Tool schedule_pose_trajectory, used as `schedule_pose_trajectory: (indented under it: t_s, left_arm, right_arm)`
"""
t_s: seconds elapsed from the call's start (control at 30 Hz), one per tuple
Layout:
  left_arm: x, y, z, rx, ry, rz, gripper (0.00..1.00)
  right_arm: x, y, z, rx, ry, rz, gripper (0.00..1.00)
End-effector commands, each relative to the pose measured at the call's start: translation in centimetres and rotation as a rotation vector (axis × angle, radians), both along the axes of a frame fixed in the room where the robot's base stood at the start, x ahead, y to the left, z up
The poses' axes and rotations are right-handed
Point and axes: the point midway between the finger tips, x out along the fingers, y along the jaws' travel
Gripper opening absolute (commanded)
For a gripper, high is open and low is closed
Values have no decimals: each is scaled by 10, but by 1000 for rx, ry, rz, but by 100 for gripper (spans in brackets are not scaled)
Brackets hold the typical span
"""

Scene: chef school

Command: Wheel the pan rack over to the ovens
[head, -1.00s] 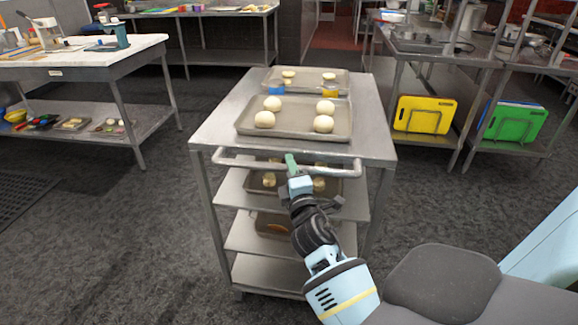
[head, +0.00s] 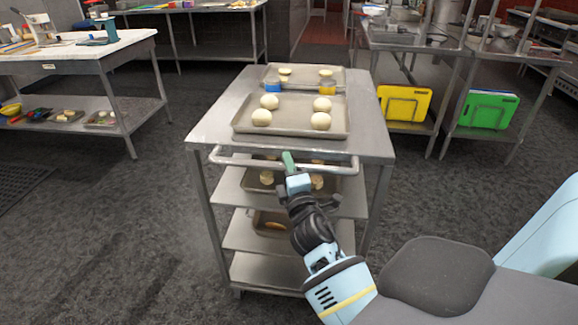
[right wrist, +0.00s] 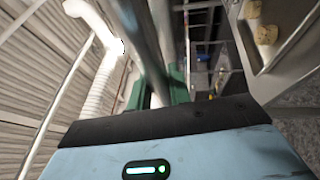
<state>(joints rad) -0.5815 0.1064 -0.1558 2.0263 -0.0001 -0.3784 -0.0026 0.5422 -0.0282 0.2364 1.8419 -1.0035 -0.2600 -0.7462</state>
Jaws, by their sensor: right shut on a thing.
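The pan rack (head: 214,128) is a steel cart with several shelves, straight ahead of me in the head view. A tray (head: 290,131) with several pale dough balls lies on its top, with another tray (head: 305,70) behind it. More trays sit on the shelves below. My right gripper (head: 289,162) is shut on the rack's front handle bar (head: 235,161). In the right wrist view the bar (right wrist: 148,45) runs between the green fingers. My left gripper is not in view. No oven can be made out with certainty.
A work table (head: 75,62) stands at the left. At the right, a steel table holds a yellow board (head: 404,103) and a green board (head: 487,110) on its lower shelf. Dark floor is open on both sides of the rack.

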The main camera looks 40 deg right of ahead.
Motion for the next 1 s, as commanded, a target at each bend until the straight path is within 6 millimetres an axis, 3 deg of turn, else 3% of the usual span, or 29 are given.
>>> schedule_pose_trajectory:
  t_s: [0.6,0.63,0.77,1.0]
  left_arm:
    - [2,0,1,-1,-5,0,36]
    - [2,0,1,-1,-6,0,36]
    - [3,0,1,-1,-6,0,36]
    - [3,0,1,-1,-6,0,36]
  right_arm:
    - [0,0,-1,2,1,1,0]
    - [0,0,-1,1,1,1,22]
    - [0,0,0,0,1,1,39]
    - [0,0,0,0,-1,0,41]
